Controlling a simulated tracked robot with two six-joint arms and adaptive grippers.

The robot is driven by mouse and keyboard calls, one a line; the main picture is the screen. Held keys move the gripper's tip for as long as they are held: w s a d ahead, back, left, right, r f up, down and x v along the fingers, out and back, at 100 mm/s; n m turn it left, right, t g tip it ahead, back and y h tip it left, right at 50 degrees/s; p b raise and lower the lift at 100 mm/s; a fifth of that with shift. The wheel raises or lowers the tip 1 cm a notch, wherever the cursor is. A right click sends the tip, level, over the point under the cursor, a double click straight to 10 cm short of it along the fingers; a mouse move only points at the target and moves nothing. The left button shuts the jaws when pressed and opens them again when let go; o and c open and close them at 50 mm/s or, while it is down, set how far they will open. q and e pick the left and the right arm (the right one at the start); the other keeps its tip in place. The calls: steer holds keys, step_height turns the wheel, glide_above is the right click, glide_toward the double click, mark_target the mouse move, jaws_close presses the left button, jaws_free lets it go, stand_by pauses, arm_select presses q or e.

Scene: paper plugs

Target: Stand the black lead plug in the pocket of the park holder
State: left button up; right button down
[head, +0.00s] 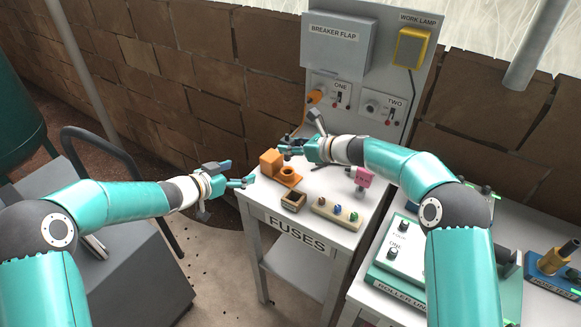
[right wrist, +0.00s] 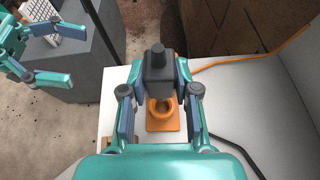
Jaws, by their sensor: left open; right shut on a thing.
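The black lead plug (right wrist: 158,72) is between the fingers of my right gripper (right wrist: 160,82), which is shut on it. In the head view my right gripper (head: 285,149) is over the back of the FUSES table, and the plug is small and partly hidden there. The orange park holder (head: 291,181) stands on the table, with a raised block and a round pocket. In the right wrist view the holder (right wrist: 162,126) and its ring-shaped pocket show just below the plug, which appears apart from it. My left gripper (head: 250,181) is open and empty, left of the holder.
A small dark open box (head: 293,201) and a rack with several coloured fuses (head: 338,213) stand at the table's front. A pink object (head: 360,178) is at the right. The panel (head: 350,115) rises behind, with an orange plug (head: 315,96) on socket ONE.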

stand_by(0.4)
steer(key=s+b, duration=0.1)
steer(key=b, duration=0.9)
glide_above(299, 201)
steer(key=shift+w+a+r, duration=0.1)
steer(key=shift+w+r, duration=0.05)
steer(key=shift+w, duration=0.25)
steer(key=shift+s+f+b, duration=0.2)
steer(key=shift+f+b, duration=0.6)
steer(key=shift+f, duration=0.1)
steer(key=shift+s+f+b, duration=0.15)
steer(key=shift+f+b, duration=0.65)
steer(key=shift+f, duration=0.05)
